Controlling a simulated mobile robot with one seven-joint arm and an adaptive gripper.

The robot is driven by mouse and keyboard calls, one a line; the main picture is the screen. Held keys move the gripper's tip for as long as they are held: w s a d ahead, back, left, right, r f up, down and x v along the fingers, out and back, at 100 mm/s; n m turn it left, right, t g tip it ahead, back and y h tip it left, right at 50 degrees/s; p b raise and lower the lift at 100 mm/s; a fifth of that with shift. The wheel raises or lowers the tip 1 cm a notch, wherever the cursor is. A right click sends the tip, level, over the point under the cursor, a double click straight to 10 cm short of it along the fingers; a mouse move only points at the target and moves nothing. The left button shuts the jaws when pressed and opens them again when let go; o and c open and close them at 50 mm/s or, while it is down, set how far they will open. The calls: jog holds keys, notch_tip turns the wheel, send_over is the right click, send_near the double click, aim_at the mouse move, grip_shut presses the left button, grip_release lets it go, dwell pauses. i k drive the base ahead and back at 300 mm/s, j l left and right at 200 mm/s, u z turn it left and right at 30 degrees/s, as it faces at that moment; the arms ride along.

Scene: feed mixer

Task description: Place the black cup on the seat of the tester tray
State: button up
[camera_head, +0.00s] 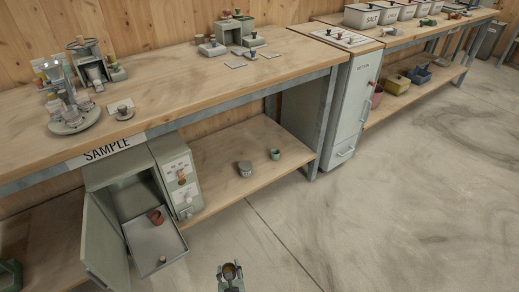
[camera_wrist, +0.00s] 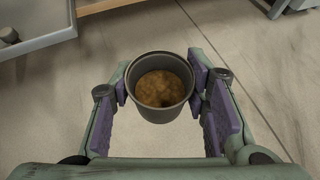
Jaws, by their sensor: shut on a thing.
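My gripper (camera_head: 230,272) is shut on the black cup (camera_wrist: 160,84), whose wall sits between the purple finger pads in the wrist view. The cup is upright and holds brown, grainy material. It also shows in the head view (camera_head: 231,270), above the floor. The tester (camera_head: 118,178) is a grey-green cabinet under the bench with its door open at left. Its tray (camera_head: 140,240) is pulled out, left of my gripper and apart from it. A red-brown cup (camera_head: 156,216) is at the tray's back. A small knob (camera_head: 163,260) is near its front. I cannot make out the seat clearly.
The open door (camera_head: 100,245) stands along the tray's left side. A control panel (camera_head: 181,180) is right of the tester opening. A grey cup (camera_head: 245,168) and a green cup (camera_head: 274,154) stand on the lower shelf. The floor around my gripper is clear.

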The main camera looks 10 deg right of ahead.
aim_at(242, 51)
jog(key=i+l, duration=0.15)
jog(key=l, duration=0.25)
jog(key=i+l+z, duration=0.15)
jog(key=l, duration=0.3)
jog(key=i+l, duration=0.15)
jog(key=l, duration=0.25)
jog(key=i+l+z, duration=0.1)
jog(key=l, duration=0.3)
jog(key=i+l+z, duration=0.1)
jog(key=i+l, duration=0.15)
jog(key=l, duration=0.15)
